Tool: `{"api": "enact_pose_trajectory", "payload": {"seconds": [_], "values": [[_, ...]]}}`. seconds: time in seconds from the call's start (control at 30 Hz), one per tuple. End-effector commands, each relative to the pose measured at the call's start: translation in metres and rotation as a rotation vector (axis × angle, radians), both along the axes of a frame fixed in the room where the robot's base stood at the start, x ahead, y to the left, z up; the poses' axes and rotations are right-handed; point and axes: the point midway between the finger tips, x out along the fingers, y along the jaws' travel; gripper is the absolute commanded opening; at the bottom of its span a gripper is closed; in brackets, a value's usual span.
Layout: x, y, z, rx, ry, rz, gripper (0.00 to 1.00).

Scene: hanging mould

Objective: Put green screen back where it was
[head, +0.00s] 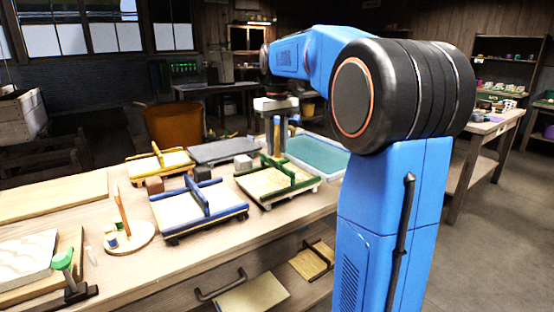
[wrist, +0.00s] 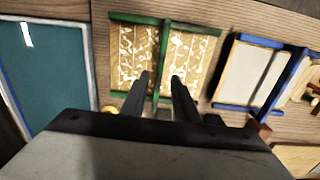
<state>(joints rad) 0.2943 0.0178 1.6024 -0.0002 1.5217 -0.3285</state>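The green screen (head: 262,184) is a green-edged frame with a raised green bar across its middle, on the workbench right of the blue screen (head: 175,212). In the wrist view the green screen (wrist: 128,60) has pale flecks scattered over a tan mesh. My gripper (head: 277,142) is above the far part of the green screen. In the wrist view my gripper (wrist: 163,85) is open, with a finger to each side of the green bar's line and nothing visibly held. I cannot tell how far the fingertips are above the bar.
A vat of teal liquid (head: 318,154) stands right of the green screen, partly behind my arm. A yellow screen (head: 174,160), a dark grey slab (head: 220,151) and a grey block (head: 243,162) are nearby. A round stand (head: 128,238) and white sheets (head: 28,255) lie at the left.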

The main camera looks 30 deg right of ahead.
Motion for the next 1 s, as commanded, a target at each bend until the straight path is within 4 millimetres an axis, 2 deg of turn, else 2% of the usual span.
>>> {"api": "enact_pose_trajectory", "payload": {"seconds": [0.1,0.3,0.67,0.83,1.0], "values": [[0.001,0.0,0.022,-0.001,-0.002,0.0,0.28],[0.001,0.0,0.045,0.0,0.0,0.0,0.28],[-0.003,0.002,0.053,-0.001,-0.003,0.0,0.28],[-0.027,0.023,0.047,-0.01,-0.034,0.0,0.28],[-0.071,0.055,0.029,-0.022,-0.094,-0.003,0.28]]}}
